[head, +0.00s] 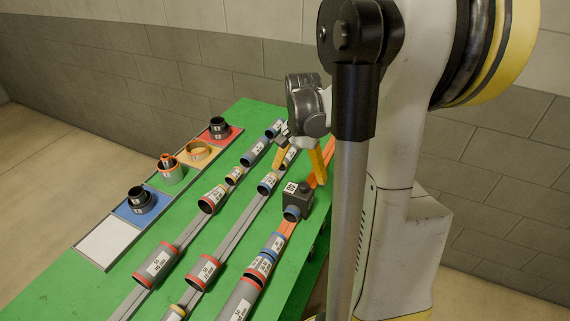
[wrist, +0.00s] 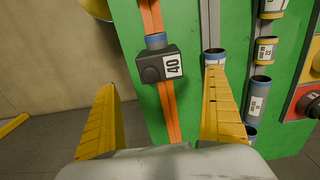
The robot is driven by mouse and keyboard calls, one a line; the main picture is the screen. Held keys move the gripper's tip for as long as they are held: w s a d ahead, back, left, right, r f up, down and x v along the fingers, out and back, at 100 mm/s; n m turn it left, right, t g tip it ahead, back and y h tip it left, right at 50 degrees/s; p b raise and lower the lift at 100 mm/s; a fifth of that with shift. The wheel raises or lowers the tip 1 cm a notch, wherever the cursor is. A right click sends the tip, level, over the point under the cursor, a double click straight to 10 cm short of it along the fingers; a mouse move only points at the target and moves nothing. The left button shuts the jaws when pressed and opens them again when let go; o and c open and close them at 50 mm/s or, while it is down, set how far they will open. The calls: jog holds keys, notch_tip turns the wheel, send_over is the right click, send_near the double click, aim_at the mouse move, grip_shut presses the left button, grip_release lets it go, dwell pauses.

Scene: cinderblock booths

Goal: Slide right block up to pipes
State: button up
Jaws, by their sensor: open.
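The right block (head: 297,195) is dark, with a white label and a blue-ringed end facing the pipes. It sits on the orange rail (head: 287,229) at the right of the green table. Grey pipes with blue and red bands (head: 262,262) lie nearer on that rail; a short stretch of bare rail shows between them and the block. My gripper (head: 298,170) is open, its yellow fingers beyond the block. In the wrist view the block (wrist: 162,66), labelled 40, appears ahead of and between my open fingers (wrist: 161,84), not gripped. Contact with the rail cannot be told.
Two grey rails with banded pipes (head: 203,272) run left of the orange one. A board with coloured squares and rings (head: 108,240) lies along the table's left edge. A block wall (head: 150,65) stands behind. The right table edge is close to the orange rail.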

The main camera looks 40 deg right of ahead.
aim_at(298, 198)
notch_tip(298, 198, down, 11)
jog(key=b, duration=0.3)
jog(key=shift+r, duration=0.1)
dwell(0.4)
jog(key=c, duration=1.5)
jog(key=shift+a, duration=0.1)
